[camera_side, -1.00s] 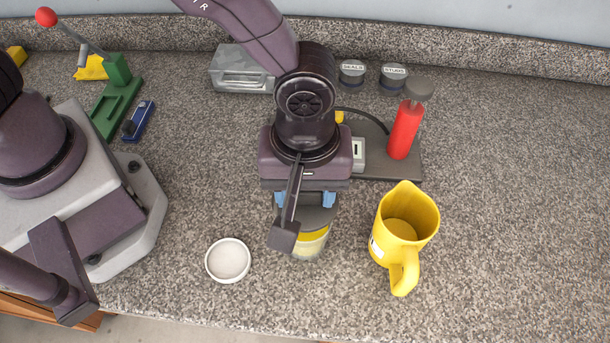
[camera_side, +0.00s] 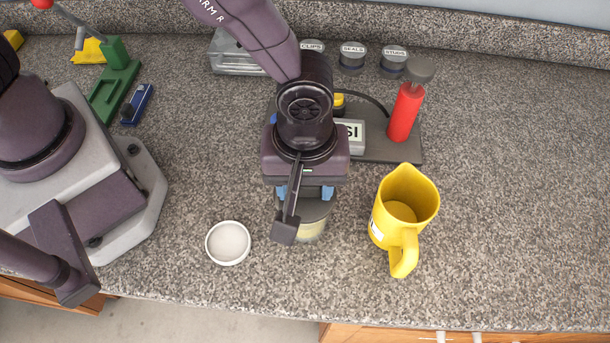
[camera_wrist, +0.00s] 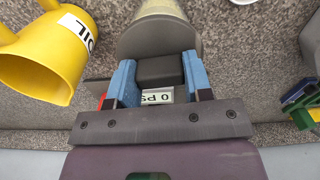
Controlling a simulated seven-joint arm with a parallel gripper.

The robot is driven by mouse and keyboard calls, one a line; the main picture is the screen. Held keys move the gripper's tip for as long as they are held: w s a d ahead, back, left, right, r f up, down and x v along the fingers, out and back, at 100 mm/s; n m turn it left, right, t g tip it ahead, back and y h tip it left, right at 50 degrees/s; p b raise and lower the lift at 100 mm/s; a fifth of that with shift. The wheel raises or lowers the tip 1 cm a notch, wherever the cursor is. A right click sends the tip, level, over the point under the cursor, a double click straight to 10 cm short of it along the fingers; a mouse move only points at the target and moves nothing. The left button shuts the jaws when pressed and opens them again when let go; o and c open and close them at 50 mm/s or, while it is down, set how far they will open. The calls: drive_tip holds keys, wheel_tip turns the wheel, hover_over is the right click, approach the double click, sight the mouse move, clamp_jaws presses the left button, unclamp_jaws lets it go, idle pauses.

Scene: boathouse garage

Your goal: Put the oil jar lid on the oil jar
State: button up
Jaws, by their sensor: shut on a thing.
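My gripper (camera_side: 306,192) points down with its blue fingers shut on the black block-like knob (camera_wrist: 160,70) of the oil jar lid. The lid (camera_wrist: 185,35) is a dark grey disc, level between and beyond the fingers in the wrist view; its rim also shows in the side view (camera_side: 316,211). The oil jar (camera_side: 311,231), pale with a yellowish tint, stands upright on the counter directly below the lid. In the wrist view the jar (camera_wrist: 158,9) shows only past the lid's edge. The lid covers the jar's mouth; I cannot tell whether they touch.
A yellow pitcher (camera_side: 404,205) labelled OIL stands right of the jar. A white shallow dish (camera_side: 228,243) lies to its left. Behind are a gauge stand, a red bottle (camera_side: 404,114) and several small tins. The far right of the counter is clear.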

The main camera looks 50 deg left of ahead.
drive_tip(key=shift+f, duration=0.65)
drive_tip(key=o, duration=1)
drive_tip(key=shift+r, duration=0.1)
wheel_tip(320, 180, up, 13)
drive_tip(key=shift+f, duration=0.1)
idle(0.4)
